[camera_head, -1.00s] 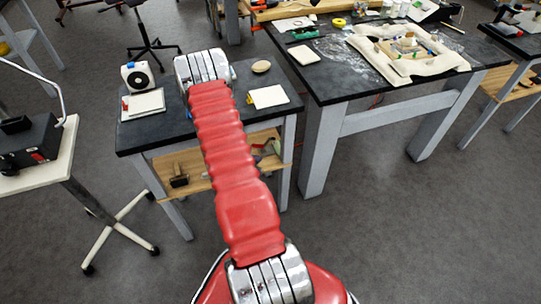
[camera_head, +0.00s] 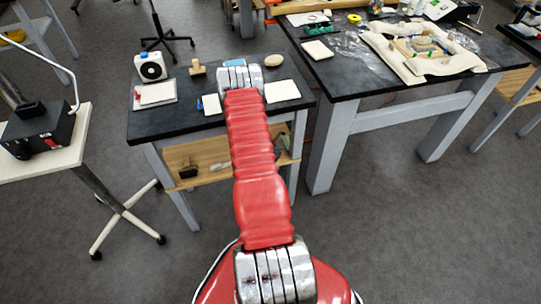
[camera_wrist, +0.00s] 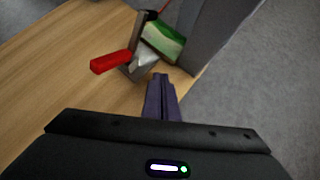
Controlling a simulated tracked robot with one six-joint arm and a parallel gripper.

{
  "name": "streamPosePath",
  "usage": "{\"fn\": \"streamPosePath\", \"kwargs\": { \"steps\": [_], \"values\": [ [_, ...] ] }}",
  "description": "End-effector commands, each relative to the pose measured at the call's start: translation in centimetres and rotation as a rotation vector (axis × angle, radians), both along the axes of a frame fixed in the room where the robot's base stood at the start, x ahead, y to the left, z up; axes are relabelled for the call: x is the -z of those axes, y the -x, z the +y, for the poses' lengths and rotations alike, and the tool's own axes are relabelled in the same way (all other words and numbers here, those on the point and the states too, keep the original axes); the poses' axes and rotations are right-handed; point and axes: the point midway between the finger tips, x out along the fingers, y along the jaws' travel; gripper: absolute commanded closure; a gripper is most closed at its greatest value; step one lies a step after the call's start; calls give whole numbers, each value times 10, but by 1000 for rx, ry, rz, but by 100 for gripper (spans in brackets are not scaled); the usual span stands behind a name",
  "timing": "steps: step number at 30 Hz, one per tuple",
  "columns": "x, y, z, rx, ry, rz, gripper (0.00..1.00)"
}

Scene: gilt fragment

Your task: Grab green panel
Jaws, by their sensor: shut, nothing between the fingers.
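A green panel (camera_wrist: 163,40) with a pale lower edge shows in the wrist view, beside a grey upright piece at the wooden shelf's edge. In the head view my gripper is hidden behind my red arm, and I cannot clearly make out this panel there.
A red-handled tool (camera_wrist: 110,62) lies left of the panel. The wooden shelf (camera_wrist: 50,90) is clear at left; a grey table leg (camera_wrist: 216,32) stands close at right. The black tabletop (camera_head: 160,122) above holds white pads and a fan-like device (camera_head: 150,66).

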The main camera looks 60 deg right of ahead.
Motion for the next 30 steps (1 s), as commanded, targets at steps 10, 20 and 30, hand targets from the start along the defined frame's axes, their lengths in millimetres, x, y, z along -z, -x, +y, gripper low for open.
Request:
{"fn": "streamPosePath", "kwargs": {
  "steps": [10, 20, 30],
  "values": [
    [-2, 7, -36, 1, 1, -1, 100],
    [-2, 7, -38, 1, 1, 0, 100],
    [-1, 11, -55, 1, 0, -1, 100]
  ]
}}
